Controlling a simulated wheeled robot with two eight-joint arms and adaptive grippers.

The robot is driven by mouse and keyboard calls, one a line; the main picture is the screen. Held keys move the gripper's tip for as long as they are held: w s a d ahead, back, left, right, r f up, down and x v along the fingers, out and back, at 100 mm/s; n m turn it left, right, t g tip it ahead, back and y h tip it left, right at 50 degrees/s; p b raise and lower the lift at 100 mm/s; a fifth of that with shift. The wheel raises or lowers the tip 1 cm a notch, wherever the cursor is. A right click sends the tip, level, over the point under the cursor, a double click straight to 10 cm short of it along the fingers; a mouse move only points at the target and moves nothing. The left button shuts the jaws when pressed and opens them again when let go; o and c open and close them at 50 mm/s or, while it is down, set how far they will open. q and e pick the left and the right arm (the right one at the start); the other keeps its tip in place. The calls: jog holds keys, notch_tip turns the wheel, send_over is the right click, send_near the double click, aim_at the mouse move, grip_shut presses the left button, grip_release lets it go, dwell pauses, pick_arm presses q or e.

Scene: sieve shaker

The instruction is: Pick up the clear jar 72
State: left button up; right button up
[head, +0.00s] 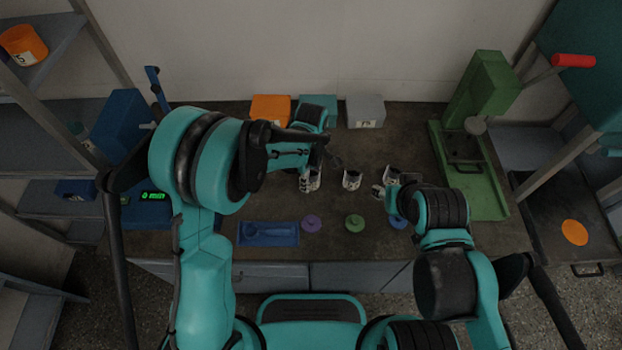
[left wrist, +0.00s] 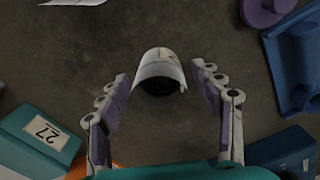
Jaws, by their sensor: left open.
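A jar with a white label (head: 310,180) stands on the bench, leftmost of the small jars in the head view. In the left wrist view this jar (left wrist: 160,72) lies between and ahead of the spread fingers of my left gripper (left wrist: 163,92), with no clear contact. Its number is not readable. A middle jar (head: 352,179) and a right jar (head: 379,191) stand beside it. My left gripper is partly hidden by its own arm in the head view. My right gripper (head: 390,190) is near the right jar; its fingers are not clear.
Purple (head: 311,222), green (head: 354,223) and blue (head: 398,222) lids lie in front of the jars, with a blue tray (head: 268,234) to the left. Orange (head: 270,109), teal (head: 322,104) and grey (head: 366,111) boxes stand behind. A green press (head: 470,150) stands right.

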pick_arm(q)
jog(key=shift+f, duration=0.85)
jog(key=shift+c, duration=0.4)
jog(key=c, duration=1.3)
jog(key=shift+r, duration=0.1)
jog(key=shift+r, duration=0.1)
